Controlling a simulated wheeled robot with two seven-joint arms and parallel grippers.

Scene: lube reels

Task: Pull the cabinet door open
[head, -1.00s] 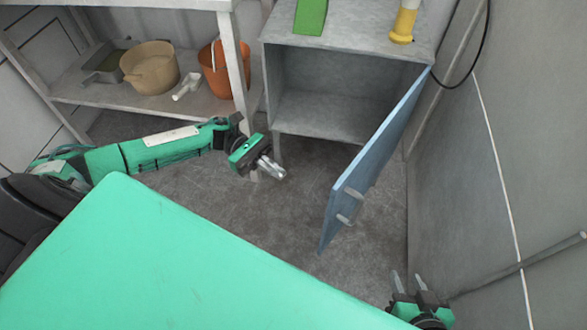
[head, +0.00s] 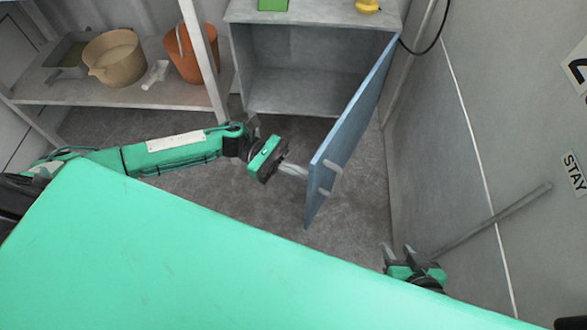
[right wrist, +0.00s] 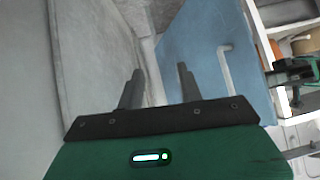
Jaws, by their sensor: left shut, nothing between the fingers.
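The blue cabinet door (head: 350,130) stands wide open, swung out from the right side of the grey cabinet (head: 300,95). Its bar handle (head: 332,180) is on the right-hand face near the free edge, and also shows in the right wrist view (right wrist: 226,68). My left gripper (head: 302,172) is shut and empty, its fingertips at the door's inner face near the free edge; I cannot tell whether they touch. My right gripper (head: 398,250) is right of and below the door. In the right wrist view its fingers (right wrist: 159,78) are apart with nothing between them.
A shelf (head: 130,95) at the left holds a tan pot (head: 113,60), an orange bucket (head: 186,55) and a white scoop (head: 156,74). A grey wall (head: 450,150) stands close on the right, with a slanting rod (head: 495,218). Bare floor lies below the cabinet.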

